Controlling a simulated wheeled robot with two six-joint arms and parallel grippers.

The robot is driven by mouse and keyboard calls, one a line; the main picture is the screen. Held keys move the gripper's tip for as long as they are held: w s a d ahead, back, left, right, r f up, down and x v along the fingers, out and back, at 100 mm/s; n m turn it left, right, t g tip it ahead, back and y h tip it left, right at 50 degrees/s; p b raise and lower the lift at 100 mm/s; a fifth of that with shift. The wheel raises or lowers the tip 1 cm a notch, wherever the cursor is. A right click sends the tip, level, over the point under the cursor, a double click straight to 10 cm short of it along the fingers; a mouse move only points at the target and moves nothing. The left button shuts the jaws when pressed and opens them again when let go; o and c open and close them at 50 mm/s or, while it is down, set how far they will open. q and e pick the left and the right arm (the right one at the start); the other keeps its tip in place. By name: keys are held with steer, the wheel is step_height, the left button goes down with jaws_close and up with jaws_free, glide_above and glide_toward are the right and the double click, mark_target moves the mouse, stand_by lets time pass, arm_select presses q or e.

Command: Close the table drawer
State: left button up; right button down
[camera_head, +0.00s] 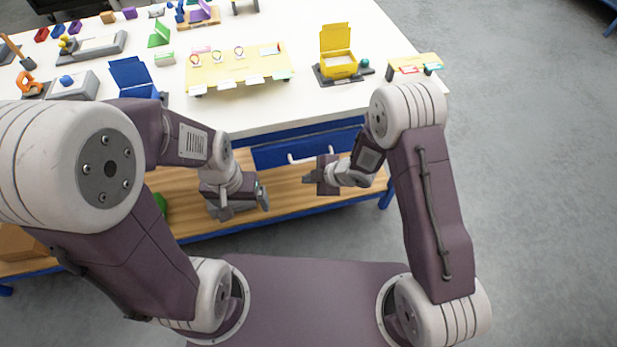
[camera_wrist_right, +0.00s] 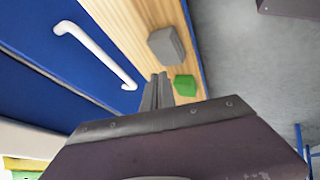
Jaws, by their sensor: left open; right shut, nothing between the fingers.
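The table drawer (camera_head: 275,154) has a blue front under the white tabletop. Its white bar handle (camera_head: 310,157) also shows in the right wrist view (camera_wrist_right: 95,52). I cannot tell how far the drawer stands out from the table. My right gripper (camera_head: 308,180) is shut and empty, just below the handle in the head view; its fingertips (camera_wrist_right: 157,84) are near one handle end, with no clear contact. My left gripper (camera_head: 245,206) is open and empty, left of and below the drawer front, over the wooden shelf.
The white tabletop (camera_head: 290,108) holds a yellow box (camera_head: 338,64), a blue box (camera_head: 132,78), a yellow board (camera_head: 235,70) and other small items. A wooden lower shelf (camera_head: 290,190) bears a green block (camera_wrist_right: 185,85) and a grey block (camera_wrist_right: 166,46). Grey floor is free at right.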

steer(key=w+d+r+m+t+h+p, duration=0.1)
steer(key=d+r+m+t+h+p, duration=0.15)
steer(key=d+r, duration=0.6)
steer(key=w+d+r+m+t+h+p, duration=0.1)
steer(key=w+d+r+m+t, duration=0.15)
steer(key=d+r, duration=0.65)
steer(key=s+d+r+m+g+h, duration=0.25)
steer(key=s+r+m, duration=0.2)
steer(key=m, duration=0.25)
arm_select(q)
steer(key=r, duration=0.2)
steer(key=w+r, duration=0.1)
steer(key=shift+a+r, duration=0.2)
steer(key=shift+r, duration=0.2)
arm_select(e)
steer(key=s+f+m+g, duration=0.2)
steer(key=s+m, duration=0.2)
steer(key=s, duration=0.3)
steer(key=s+f+m+g, duration=0.3)
steer(key=s+m, duration=0.1)
steer(key=s, duration=0.3)
steer(key=shift+d+m+h, duration=0.2)
steer(key=shift+m+h, duration=0.1)
